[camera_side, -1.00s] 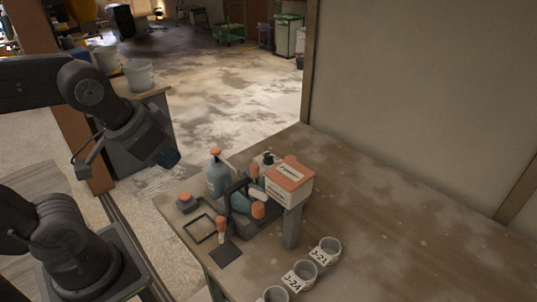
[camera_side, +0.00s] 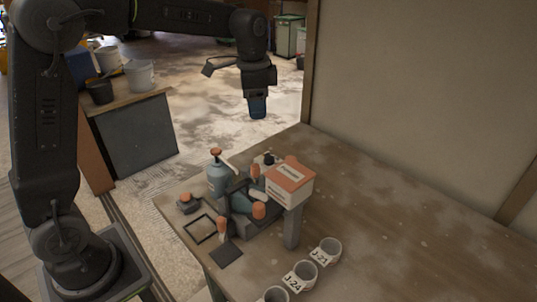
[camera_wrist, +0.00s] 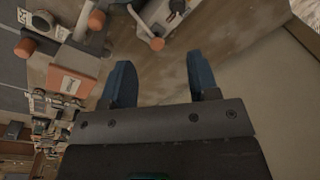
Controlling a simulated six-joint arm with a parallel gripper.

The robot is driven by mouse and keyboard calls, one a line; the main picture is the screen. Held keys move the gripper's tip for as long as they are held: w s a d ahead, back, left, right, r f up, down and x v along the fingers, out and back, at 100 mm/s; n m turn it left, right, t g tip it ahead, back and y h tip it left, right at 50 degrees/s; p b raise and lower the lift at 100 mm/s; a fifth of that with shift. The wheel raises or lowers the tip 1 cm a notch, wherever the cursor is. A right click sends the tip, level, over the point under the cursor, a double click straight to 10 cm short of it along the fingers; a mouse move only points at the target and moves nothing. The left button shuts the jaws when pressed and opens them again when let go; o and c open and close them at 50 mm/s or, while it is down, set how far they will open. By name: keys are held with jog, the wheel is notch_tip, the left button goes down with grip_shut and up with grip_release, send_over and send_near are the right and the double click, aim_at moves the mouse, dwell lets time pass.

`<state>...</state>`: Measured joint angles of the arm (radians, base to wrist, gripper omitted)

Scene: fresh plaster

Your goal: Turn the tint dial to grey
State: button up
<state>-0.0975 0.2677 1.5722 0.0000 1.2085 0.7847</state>
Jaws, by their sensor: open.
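No dial markings can be read, so I cannot tell for sure which part is the tint dial. My gripper (camera_side: 258,106) hangs above and behind this cluster, pointing down and touching nothing. In the wrist view my gripper (camera_wrist: 160,78) has its two blue fingers apart with nothing between them. Orange parts show past the fingers, such as an orange-ended piece (camera_wrist: 157,44).
An orange-and-white box (camera_side: 290,180) and a blue pump bottle (camera_side: 218,179) stand among the parts. Labelled cups, one marked 5-21 (camera_side: 329,251), line the bench's front. The bench (camera_side: 400,225) is clear to the right. A wall (camera_side: 420,100) rises behind it.

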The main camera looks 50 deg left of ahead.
jog(key=m+g, duration=0.1)
jog(key=m, duration=0.1)
send_near(269, 155)
notch_tip(269, 155, down, 10)
jog(key=shift+a+r, duration=0.1)
dwell(0.4)
jog(key=c, duration=0.9)
